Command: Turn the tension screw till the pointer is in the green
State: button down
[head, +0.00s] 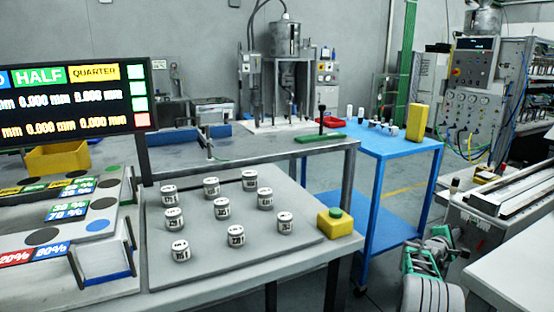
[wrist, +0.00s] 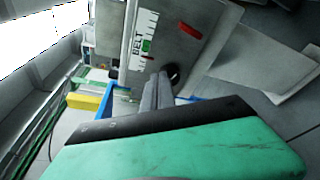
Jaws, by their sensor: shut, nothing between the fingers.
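In the wrist view, a grey panel (wrist: 198,52) carries a white scale strip (wrist: 140,30) with black marks and a green zone (wrist: 147,46). The word BELT is printed by the strip. A pointer on the scale is too small to make out. A dark round knob (wrist: 173,70), which looks like the tension screw, sits at the panel's lower edge. My gripper (wrist: 160,80) is shut and empty, its grey fingers pointing toward the panel, with the tips close to the knob. I cannot tell whether they touch it. The scale cannot be made out in the head view.
A red bar (wrist: 190,30) sits on the panel. In the head view, a blue table (head: 395,144) holds a yellow block (head: 417,122). A grey bench (head: 300,254) bears several labelled jars. A pale machine with rails (head: 520,190) stands at the right.

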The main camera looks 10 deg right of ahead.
aim_at(465, 228)
jog(key=b+x, duration=0.1)
jog(key=x, duration=0.2)
jog(key=shift+s+d+b, duration=0.25)
jog(key=shift+d+b, duration=0.1)
jog(key=shift+w+d+r, duration=0.1)
jog(key=shift+d+r, duration=0.1)
jog(key=shift+w+a+f, duration=0.1)
jog(key=shift+f, duration=0.1)
jog(key=shift+f, duration=0.1)
